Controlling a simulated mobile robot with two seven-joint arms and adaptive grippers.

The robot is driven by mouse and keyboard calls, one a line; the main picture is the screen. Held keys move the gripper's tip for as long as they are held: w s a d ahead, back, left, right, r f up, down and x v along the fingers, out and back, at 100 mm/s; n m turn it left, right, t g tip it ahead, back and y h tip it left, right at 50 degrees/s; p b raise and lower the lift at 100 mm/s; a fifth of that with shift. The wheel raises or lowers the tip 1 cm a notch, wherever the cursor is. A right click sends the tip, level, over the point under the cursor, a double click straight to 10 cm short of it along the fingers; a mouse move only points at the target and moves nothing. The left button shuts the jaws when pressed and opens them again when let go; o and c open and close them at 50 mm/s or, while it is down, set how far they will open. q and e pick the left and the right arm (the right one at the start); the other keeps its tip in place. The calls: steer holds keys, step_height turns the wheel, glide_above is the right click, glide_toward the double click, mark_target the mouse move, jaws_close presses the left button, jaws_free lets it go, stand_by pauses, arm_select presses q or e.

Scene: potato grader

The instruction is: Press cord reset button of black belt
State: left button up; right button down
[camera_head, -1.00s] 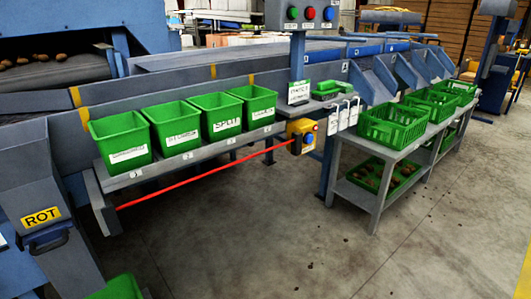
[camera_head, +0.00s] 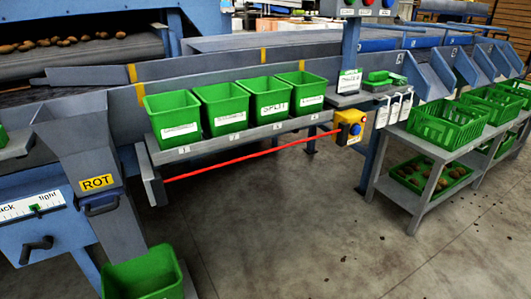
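A yellow cord switch box (camera_head: 350,118) is fixed under the bench's right end in the head view. A blue round button (camera_head: 356,129) shows on its front, with a small red part above it. A red pull cord (camera_head: 240,158) runs from the box leftward below the bins to the bench's left end. A dark belt (camera_head: 80,57) with potatoes on it lies at the upper left. Neither of my grippers shows in this view.
Several green bins (camera_head: 229,109) stand on the bench above the cord. A grey rack (camera_head: 403,187) with green crates stands at the right. A ROT chute (camera_head: 92,150) and a green bin (camera_head: 143,275) are at the left. The concrete floor (camera_head: 300,240) in front is clear.

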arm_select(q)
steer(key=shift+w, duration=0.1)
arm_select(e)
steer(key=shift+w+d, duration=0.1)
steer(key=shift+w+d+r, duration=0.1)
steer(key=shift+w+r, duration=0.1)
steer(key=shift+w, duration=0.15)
